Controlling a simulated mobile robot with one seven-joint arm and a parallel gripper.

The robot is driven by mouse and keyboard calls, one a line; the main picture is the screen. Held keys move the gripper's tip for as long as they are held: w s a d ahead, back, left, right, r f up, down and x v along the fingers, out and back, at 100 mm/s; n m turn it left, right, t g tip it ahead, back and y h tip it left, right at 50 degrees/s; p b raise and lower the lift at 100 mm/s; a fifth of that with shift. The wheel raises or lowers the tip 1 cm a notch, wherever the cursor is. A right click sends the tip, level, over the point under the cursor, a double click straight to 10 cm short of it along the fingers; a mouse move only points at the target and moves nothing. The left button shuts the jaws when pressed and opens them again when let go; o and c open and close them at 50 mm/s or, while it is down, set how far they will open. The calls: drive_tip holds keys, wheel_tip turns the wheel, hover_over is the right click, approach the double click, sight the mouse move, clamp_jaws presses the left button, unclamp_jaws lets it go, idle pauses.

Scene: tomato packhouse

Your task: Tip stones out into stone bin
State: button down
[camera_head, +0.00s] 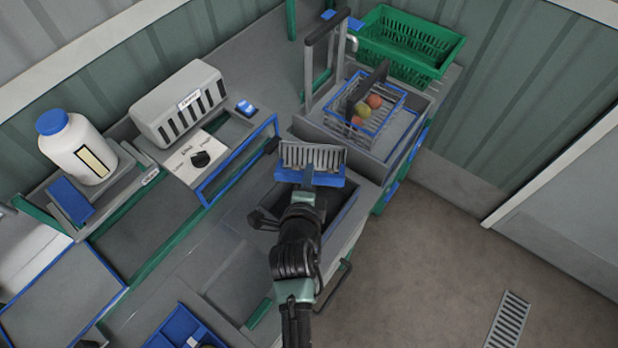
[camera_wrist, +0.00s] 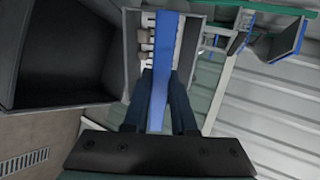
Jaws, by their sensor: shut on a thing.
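My gripper (camera_head: 308,187) is shut on the blue bar of a grey slatted tray (camera_head: 325,160). In the wrist view, the fingers (camera_wrist: 167,88) close on the blue bar (camera_wrist: 166,45), and the grey tray's side (camera_wrist: 197,45) shows beyond it. A few small pale lumps, probably stones (camera_wrist: 143,56), show inside the tray beside the bar. A dark open bin (camera_head: 343,215), probably the stone bin, lies below my gripper. In the wrist view, a dark open bin (camera_wrist: 60,50) is left of the tray.
A sink-like basin (camera_head: 392,148) with a blue-rimmed wire basket (camera_head: 394,97) of tomatoes stands at right, with a green crate (camera_head: 440,55) behind. A grey slotted box (camera_head: 180,103) and a white blue-capped bottle (camera_head: 78,147) stand at left. Floor at right is clear.

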drive_tip(key=shift+s+f+t+b, duration=0.85)
drive_tip(key=shift+t+b, duration=0.45)
drive_tip(key=shift+b, duration=3.7)
drive_tip(key=t+b, duration=0.1)
drive_tip(key=b, duration=0.4)
drive_tip(key=s+f+t+b, duration=0.1)
drive_tip(key=b, duration=0.4)
drive_tip(key=f+t+b, duration=0.1)
drive_tip(key=b, duration=0.5)
drive_tip(key=shift+s+a+h, duration=0.15)
drive_tip(key=shift+s+h, duration=0.15)
drive_tip(key=shift+s+r+t+b, duration=0.1)
drive_tip(key=shift+t+b, duration=0.2)
drive_tip(key=shift+b, duration=0.2)
drive_tip(key=shift+b, duration=1.15)
